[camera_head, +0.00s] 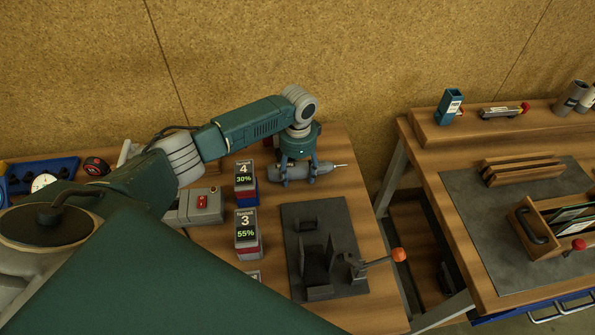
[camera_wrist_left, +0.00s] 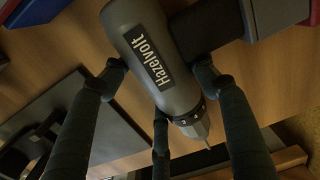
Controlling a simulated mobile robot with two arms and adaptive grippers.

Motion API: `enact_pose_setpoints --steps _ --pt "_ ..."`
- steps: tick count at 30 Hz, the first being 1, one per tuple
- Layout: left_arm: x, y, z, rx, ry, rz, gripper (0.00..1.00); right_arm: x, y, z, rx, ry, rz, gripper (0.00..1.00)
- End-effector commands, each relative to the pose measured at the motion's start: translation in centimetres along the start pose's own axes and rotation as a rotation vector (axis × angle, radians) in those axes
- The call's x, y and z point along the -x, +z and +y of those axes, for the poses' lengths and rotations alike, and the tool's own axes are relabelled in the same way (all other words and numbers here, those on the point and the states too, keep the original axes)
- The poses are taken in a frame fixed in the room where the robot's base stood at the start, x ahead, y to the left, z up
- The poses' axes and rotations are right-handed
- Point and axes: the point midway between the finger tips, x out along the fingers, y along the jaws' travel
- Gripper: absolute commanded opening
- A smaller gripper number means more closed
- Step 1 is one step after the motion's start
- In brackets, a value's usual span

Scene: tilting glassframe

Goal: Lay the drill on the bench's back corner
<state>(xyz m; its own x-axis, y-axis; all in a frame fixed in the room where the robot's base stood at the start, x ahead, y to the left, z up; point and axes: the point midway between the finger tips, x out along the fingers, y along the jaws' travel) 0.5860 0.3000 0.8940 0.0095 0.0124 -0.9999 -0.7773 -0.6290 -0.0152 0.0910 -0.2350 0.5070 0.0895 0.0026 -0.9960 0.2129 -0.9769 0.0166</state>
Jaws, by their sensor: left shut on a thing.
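The drill (camera_head: 290,171) is grey with a thin bit pointing right, near the back right corner of the wooden bench (camera_head: 358,226) in the head view. In the left wrist view the drill (camera_wrist_left: 160,60) shows its "Hazelvolt" label, with its chuck and bit toward the lower right. My left gripper (camera_head: 297,170) is above the drill, with its fingers shut around the drill's body. The left wrist view shows the fingers (camera_wrist_left: 160,105) on both sides of it. Whether the drill touches the bench top is hard to tell. My right gripper is not in view.
Battery packs labelled 4 (camera_head: 244,174) and 3 (camera_head: 247,229) stand left of the drill. A dark fixture (camera_head: 324,245) with an orange-knobbed lever lies in front. A second bench (camera_head: 450,160) stands to the right across a gap. A fibreboard wall (camera_head: 350,60) rises behind.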

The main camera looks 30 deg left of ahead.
Motion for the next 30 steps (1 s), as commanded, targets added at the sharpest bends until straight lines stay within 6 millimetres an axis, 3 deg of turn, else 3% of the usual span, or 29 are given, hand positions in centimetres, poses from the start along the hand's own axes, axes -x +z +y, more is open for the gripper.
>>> enact_pose_setpoints --steps 3,4,6,17,23,30 --pt "0.2 -0.2 -0.2 -0.001 -0.005 0.005 0.01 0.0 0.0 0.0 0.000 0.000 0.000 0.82" --pt "0.2 -0.2 -0.2 -0.001 -0.006 0.005 0.65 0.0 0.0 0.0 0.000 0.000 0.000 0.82" --pt "0.1 -0.2 -0.2 -0.001 -0.005 0.004 0.79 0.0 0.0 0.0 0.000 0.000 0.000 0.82" --pt "-0.1 0.1 0.1 0.000 0.003 -0.001 0.81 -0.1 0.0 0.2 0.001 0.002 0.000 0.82" --pt "2.9 -0.1 0.0 -0.002 -0.001 0.003 0.81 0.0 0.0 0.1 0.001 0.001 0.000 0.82" --pt "8.2 -0.1 -0.1 -0.002 -0.004 0.004 0.81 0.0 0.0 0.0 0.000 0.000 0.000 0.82"
